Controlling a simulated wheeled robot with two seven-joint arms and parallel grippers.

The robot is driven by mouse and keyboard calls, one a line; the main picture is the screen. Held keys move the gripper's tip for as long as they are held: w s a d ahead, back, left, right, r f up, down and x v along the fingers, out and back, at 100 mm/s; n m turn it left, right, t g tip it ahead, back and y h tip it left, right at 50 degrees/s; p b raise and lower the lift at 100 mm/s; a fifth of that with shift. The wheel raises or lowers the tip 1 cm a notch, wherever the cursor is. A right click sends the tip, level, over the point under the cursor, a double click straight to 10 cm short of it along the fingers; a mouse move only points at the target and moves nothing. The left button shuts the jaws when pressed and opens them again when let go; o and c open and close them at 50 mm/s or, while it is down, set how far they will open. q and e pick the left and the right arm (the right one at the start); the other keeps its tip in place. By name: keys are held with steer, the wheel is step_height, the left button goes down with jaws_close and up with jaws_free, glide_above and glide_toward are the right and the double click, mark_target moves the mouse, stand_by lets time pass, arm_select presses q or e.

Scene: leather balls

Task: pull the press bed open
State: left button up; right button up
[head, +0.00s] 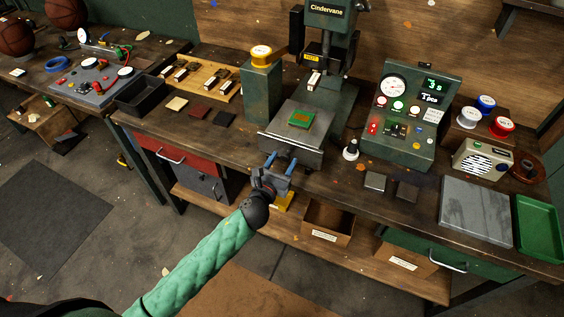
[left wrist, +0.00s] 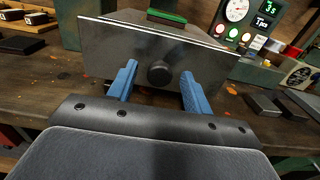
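The press bed (head: 292,139) is a grey metal plate with an upright front panel, below the Cindervane press (head: 328,50). A green and orange piece (head: 301,118) lies on the bed. In the left wrist view the bed's front panel (left wrist: 112,55) carries a round dark knob (left wrist: 160,73). My left gripper (head: 283,160) is in front of the panel. Its blue fingers (left wrist: 160,88) are open, one on each side of the knob, with a gap on both sides. My right gripper is not in view.
A green control box (head: 411,118) with a gauge stands right of the press. Open cardboard bins (head: 327,222) sit on the shelf below the bench edge. A grey slab (head: 475,210) lies at right.

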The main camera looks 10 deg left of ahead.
arm_select(q)
steer(key=shift+s+f, duration=0.1)
steer(key=shift+s, duration=0.1)
steer(key=b+v, duration=0.3)
steer(key=v, duration=0.4)
steer(key=shift+s, duration=0.2)
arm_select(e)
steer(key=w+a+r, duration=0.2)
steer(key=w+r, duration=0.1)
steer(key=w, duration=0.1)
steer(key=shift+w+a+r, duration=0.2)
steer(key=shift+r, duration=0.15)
arm_select(q)
steer(key=shift+a, duration=0.1)
